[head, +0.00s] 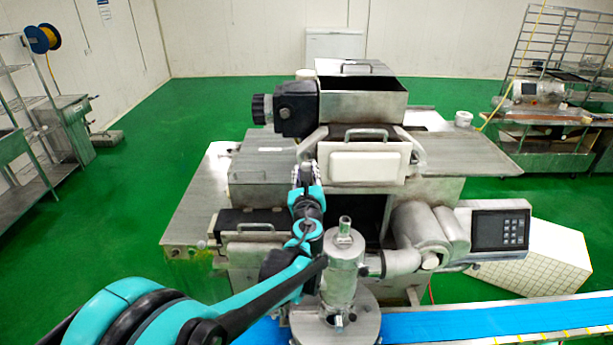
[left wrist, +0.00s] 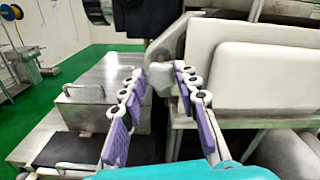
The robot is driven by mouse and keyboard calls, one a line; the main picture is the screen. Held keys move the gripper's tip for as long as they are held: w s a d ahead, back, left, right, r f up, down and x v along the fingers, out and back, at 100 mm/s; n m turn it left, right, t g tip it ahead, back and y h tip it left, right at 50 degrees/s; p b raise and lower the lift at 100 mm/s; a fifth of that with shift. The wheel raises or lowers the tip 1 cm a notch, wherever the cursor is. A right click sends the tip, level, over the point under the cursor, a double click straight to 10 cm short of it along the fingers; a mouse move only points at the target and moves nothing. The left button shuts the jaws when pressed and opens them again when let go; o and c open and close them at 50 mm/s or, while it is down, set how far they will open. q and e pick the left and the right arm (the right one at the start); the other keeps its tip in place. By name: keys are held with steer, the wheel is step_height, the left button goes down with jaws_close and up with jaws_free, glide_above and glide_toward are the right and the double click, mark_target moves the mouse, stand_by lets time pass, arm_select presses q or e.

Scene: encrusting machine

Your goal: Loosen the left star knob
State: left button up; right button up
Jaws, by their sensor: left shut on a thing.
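The left star knob shows in the left wrist view as a pale grey lump (left wrist: 160,80) on the side of the machine's white-fronted hopper bracket. My left gripper (head: 304,166) reaches up to the left side of the white front block (head: 366,163). In the left wrist view its purple-padded fingers (left wrist: 158,72) stand on both sides of the knob, and the gripper is shut on it. In the head view the gripper mostly hides the knob. My right gripper is not in view.
An upright metal cylinder (head: 343,265) stands close to the right of my left forearm. A control panel (head: 500,229) is at the right, and a blue conveyor belt (head: 450,322) runs along the front. A flat metal table (head: 200,205) lies left of the gripper.

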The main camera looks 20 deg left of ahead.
arm_select(q)
steer(key=n+b, duration=0.1)
steer(key=n, duration=0.2)
steer(key=shift+f+n+b, duration=0.1)
steer(key=shift+n+b, duration=0.3)
steer(key=shift+a+f+n+b, duration=0.1)
steer(key=shift+n+b, duration=0.8)
steer(key=shift+n, duration=1.8)
steer(key=shift+a+n+b, duration=0.1)
steer(key=shift+n+b, duration=0.8)
steer(key=shift+n, duration=1.8)
steer(key=o, duration=1.2)
steer(key=shift+c, duration=0.2)
